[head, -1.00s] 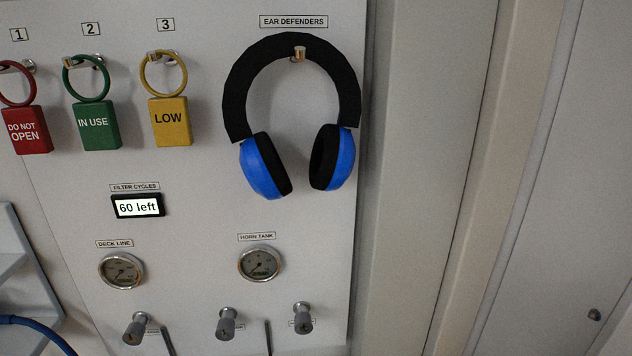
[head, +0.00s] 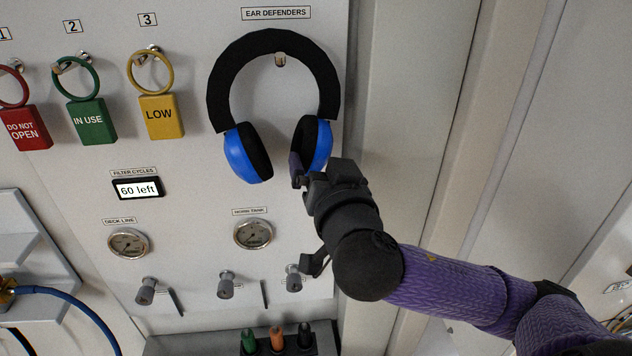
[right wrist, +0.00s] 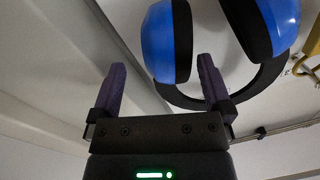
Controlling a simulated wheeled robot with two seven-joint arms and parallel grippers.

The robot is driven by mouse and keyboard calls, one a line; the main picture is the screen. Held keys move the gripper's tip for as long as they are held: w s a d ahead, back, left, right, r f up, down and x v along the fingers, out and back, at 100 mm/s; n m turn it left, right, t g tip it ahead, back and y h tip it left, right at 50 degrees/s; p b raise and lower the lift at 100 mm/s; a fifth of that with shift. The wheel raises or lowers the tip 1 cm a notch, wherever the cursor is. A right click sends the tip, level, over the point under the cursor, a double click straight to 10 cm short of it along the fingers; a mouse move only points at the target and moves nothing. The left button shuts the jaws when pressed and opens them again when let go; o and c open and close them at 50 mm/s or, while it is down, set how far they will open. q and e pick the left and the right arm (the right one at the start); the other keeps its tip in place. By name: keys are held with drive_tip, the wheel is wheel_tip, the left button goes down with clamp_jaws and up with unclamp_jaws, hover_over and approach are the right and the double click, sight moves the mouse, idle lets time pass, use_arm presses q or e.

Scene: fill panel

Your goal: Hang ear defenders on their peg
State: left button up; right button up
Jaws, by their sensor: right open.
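The ear defenders (head: 233,82), a black band with two blue cups, hang on the panel under the "EAR DEFENDERS" label (head: 276,13). The band lies over the metal peg (head: 280,60), whose tip shows just under the band's inner edge. My right gripper (head: 298,168) is beside the lower part of the right-hand cup. In the right wrist view the gripper (right wrist: 161,72) is open, and a blue cup (right wrist: 157,38) appears between and beyond its fingertips. I cannot tell whether they touch. My left gripper is out of view.
Red (head: 25,128), green (head: 92,121) and yellow (head: 162,117) tags hang on pegs to the left. Two gauges (head: 253,233) and several knobs (head: 229,285) sit below. A dark holder (head: 263,349) with coloured handles is at the bottom. A blue hose (head: 75,300) is at lower left.

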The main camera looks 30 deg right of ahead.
drive_tip(key=x, duration=0.1)
drive_tip(key=p+x, duration=0.2)
drive_tip(key=x, duration=0.1)
drive_tip(key=shift+r, duration=0.25)
drive_tip(key=shift+w+d+f, duration=0.15)
drive_tip(key=shift+w+d, duration=0.1)
drive_tip(key=shift+w, duration=0.25)
clamp_jaws()
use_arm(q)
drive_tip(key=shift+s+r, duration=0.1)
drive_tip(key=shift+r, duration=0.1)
